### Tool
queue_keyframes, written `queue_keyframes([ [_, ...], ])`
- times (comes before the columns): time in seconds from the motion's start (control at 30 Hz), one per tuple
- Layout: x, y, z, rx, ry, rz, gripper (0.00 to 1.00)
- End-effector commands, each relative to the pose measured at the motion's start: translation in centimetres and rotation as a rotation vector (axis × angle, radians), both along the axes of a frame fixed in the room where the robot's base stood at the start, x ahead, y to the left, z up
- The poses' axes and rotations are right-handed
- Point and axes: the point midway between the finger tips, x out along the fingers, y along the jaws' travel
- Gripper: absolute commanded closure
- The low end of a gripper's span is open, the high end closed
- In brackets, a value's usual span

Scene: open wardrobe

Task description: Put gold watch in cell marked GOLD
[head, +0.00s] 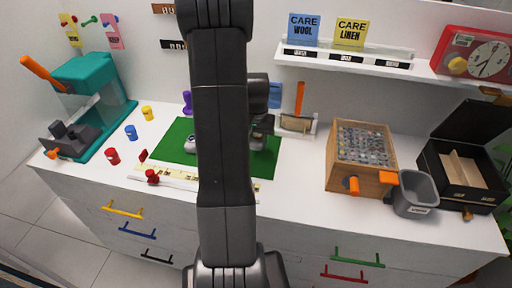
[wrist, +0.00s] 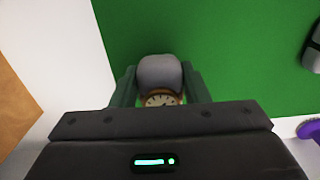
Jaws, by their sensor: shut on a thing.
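My gripper (wrist: 160,88) is shut on a watch (wrist: 160,100) with a pale dial and a gold-brown rim, on a rounded grey piece, in the wrist view. The watch is over the green mat (wrist: 230,50). In the head view my gripper (head: 262,126) shows near the right part of the mat (head: 265,165), partly hidden by my arm; the watch cannot be made out there. A black box (head: 430,165) with its lid up and a pale divided inside stands at the far right. I cannot read a GOLD mark on any cell.
A wooden case (head: 380,185) of small round pieces and a grey bin (head: 415,195) stand left of the black box. A shelf (head: 345,55) and red clock (head: 480,55) are above. A grey-white item (head: 190,145) lies on the mat. Small coloured cans and a teal machine (head: 95,85) stand left.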

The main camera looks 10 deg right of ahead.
Motion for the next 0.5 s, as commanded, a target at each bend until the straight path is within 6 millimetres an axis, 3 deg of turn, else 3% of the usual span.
queue_keyframes([
  [0.3, -0.1, 0.0, -3.6, 0.000, 0.001, 0.000, 0.82],
  [0.5, 0.0, 0.0, -3.8, 0.000, -0.001, 0.000, 0.82],
])
